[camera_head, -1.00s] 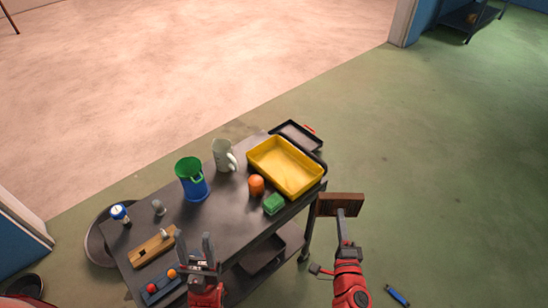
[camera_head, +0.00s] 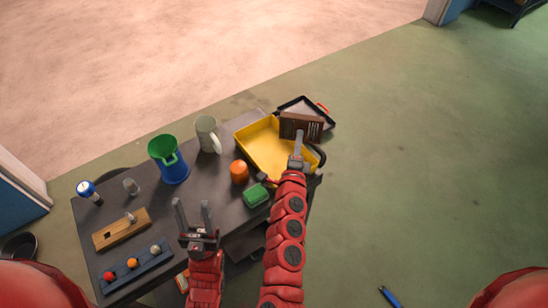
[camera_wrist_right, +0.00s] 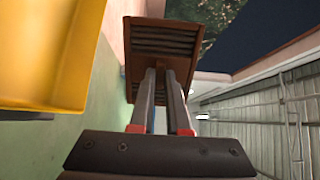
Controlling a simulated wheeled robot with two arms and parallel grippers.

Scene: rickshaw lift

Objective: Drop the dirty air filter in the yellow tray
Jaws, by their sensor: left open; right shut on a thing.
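The dirty air filter (camera_head: 301,126) is a brown, pleated rectangular block. My right gripper (camera_head: 299,143) is shut on its edge and holds it up at the right part of the yellow tray (camera_head: 257,146), overlapping the tray in the head view. In the right wrist view the filter (camera_wrist_right: 162,45) sits at the tips of the closed fingers, and the yellow tray (camera_wrist_right: 45,50) is at the left. The filter's height above the tray is hard to tell.
The dark table (camera_head: 205,195) also holds a blue-green jug (camera_head: 168,162), a pale mug (camera_head: 208,135), an orange object (camera_head: 239,172), a green block (camera_head: 256,195) and a wooden block (camera_head: 121,229). A black tray (camera_head: 312,108) lies behind the yellow tray. Floor right of the table is mostly clear.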

